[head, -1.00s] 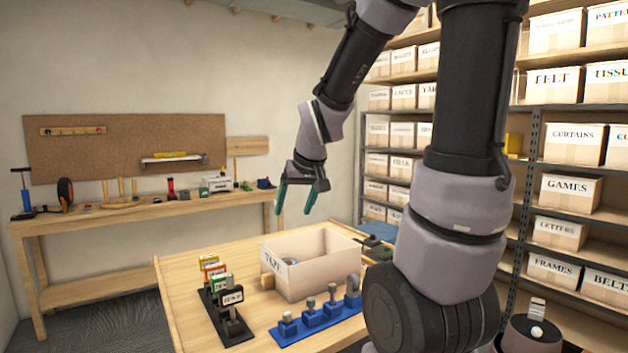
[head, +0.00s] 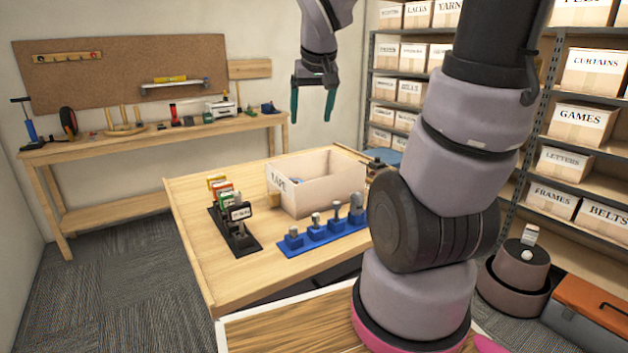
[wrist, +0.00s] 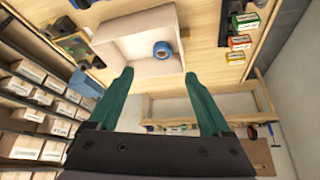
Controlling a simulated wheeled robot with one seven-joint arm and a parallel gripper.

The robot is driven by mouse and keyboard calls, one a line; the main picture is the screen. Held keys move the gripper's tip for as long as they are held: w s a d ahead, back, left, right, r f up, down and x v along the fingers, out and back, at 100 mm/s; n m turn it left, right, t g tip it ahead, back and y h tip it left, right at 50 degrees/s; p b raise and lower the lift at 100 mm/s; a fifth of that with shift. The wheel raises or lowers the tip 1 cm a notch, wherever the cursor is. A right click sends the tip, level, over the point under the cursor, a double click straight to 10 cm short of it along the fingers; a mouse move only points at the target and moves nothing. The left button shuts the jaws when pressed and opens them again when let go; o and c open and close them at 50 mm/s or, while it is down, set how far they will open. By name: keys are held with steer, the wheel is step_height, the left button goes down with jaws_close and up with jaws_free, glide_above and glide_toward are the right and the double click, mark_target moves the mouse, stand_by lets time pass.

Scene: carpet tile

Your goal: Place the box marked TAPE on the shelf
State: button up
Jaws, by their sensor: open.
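The box marked TAPE (head: 313,190) is an open-topped pale box on the wooden table, its label facing front left. In the wrist view the box (wrist: 122,58) holds a blue roll (wrist: 162,49). My gripper (head: 312,112) hangs above and behind the box in the head view, apart from it. Its green fingers are spread with nothing between them, and they also show in the wrist view (wrist: 160,100). The shelf (head: 556,98) stands at the right with several labelled boxes; my arm hides part of it.
On the table (head: 190,240) stand a black rack of small labelled boxes (head: 230,220) and a blue holder of stamp-like items (head: 325,233). A workbench (head: 150,135) runs along the back wall.

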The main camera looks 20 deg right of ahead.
steer(key=w+a+f+n, duration=0.1)
steer(key=w+f+n, duration=0.1)
steer(key=w+f, duration=0.65)
steer(key=n+g+y, duration=0.1)
steer(key=n+y, duration=0.1)
glide_toward(275, 193)
steer(key=shift+x, duration=4.4)
steer(key=shift+w+r, duration=0.1)
steer(key=shift+w, duration=0.05)
jaws_close()
